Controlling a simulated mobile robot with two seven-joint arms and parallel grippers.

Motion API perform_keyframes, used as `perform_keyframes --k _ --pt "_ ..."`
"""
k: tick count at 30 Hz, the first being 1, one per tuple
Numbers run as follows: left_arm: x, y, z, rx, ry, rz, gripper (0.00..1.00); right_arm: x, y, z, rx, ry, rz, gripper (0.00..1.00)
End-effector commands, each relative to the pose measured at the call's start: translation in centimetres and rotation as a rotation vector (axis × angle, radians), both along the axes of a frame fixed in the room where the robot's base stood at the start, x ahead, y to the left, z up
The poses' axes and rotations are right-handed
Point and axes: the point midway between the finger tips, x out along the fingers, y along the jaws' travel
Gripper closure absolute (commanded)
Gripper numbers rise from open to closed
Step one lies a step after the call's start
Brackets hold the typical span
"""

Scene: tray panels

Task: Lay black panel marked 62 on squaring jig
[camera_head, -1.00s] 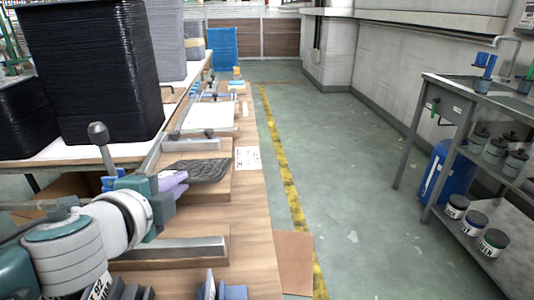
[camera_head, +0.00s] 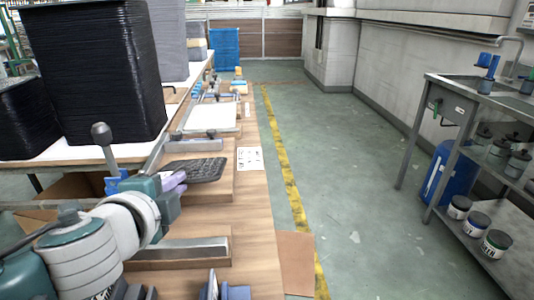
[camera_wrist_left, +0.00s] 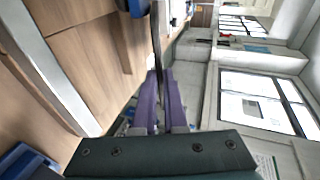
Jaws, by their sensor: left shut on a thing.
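My left gripper (camera_head: 174,181), with purple fingers, is shut on the near left edge of a thin black panel (camera_head: 200,170). The panel is held roughly flat over a wooden board with a grey metal bar (camera_head: 194,145) along its far side. In the left wrist view the purple fingers (camera_wrist_left: 162,98) pinch the panel (camera_wrist_left: 157,45), seen edge-on. No number can be read on it. A second wooden board with a metal bar (camera_head: 180,248) lies nearer. I cannot tell by a mark which is the squaring jig. My right gripper is not in view.
A white sheet with print (camera_head: 249,159) lies right of the panel. A white board and small tools stand farther along the bench. Tall black stacks (camera_head: 100,70) stand on the left table. Blue and dark parts (camera_head: 225,290) are at the near edge. The aisle on the right is clear.

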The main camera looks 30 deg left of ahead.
Motion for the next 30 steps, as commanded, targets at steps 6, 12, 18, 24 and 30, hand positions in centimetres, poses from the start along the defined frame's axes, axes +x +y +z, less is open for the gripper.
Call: perform_keyframes --k 6,12,18,24,30 --pt "0.0 0.0 0.0 0.0 0.001 0.0 1.0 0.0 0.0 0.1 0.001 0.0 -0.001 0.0" --pt "0.0 0.0 -0.1 0.001 0.0 -0.001 1.0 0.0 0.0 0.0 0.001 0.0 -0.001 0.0" --pt "0.0 0.0 -0.7 -0.001 0.001 -0.001 1.0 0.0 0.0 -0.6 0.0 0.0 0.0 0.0" --pt "-0.1 -0.1 -1.5 -0.003 0.002 0.0 1.0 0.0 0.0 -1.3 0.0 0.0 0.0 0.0" --pt "-0.1 0.0 -2.2 -0.004 0.005 0.0 1.0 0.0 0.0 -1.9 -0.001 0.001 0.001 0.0"
